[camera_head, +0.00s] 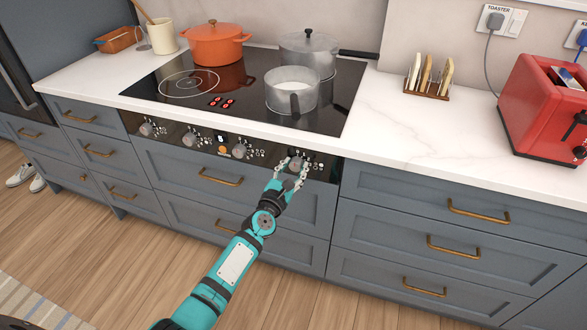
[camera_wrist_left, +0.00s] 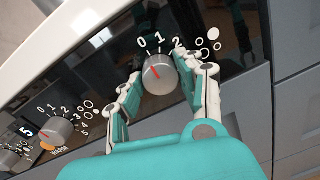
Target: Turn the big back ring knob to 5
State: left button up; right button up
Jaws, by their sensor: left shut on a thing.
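The stove's control panel has several knobs in a row. My left gripper (camera_head: 291,172) is at the rightmost knob (camera_head: 297,163), with its fingers shut on either side of it. In the left wrist view this silver knob (camera_wrist_left: 160,75) sits between the two pale fingertips (camera_wrist_left: 160,82). Its red mark points up and left, roughly toward the 0. The digits 0, 1 and 2 show above it; higher digits are hidden behind a finger. Beside it is a ring icon (camera_wrist_left: 213,34) with a large filled circle. My right gripper is not in view.
The black hob (camera_head: 240,100) holds an orange pot (camera_head: 213,46), a grey pot (camera_head: 308,52) and a saucepan of white liquid (camera_head: 292,90). Another knob (camera_wrist_left: 57,129) stands left of the held one.

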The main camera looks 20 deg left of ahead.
pick_arm(q)
jog(key=shift+m, duration=0.3)
jog(key=shift+m+p, duration=0.3)
jog(key=shift+m, duration=0.6)
jog(key=m+p, duration=0.1)
jog(key=m, duration=0.4)
jog(key=shift+r, duration=0.1)
jog(key=m, duration=0.2)
jog(key=m+p, duration=0.1)
jog(key=m, duration=0.1)
jog(key=shift+m+g+y+p, duration=0.3)
jog(key=shift+m, duration=0.1)
jog(key=m+p, duration=0.1)
jog(key=m, duration=0.3)
jog(key=m+p, duration=0.1)
jog(key=m, duration=0.5)
jog(key=shift+d+y+p, duration=0.1)
jog(key=shift+y+p, duration=0.2)
jog(key=m, duration=0.3)
jog(key=shift+m, duration=0.3)
jog(key=shift+m+y, duration=0.4)
jog(key=shift+m, duration=1)
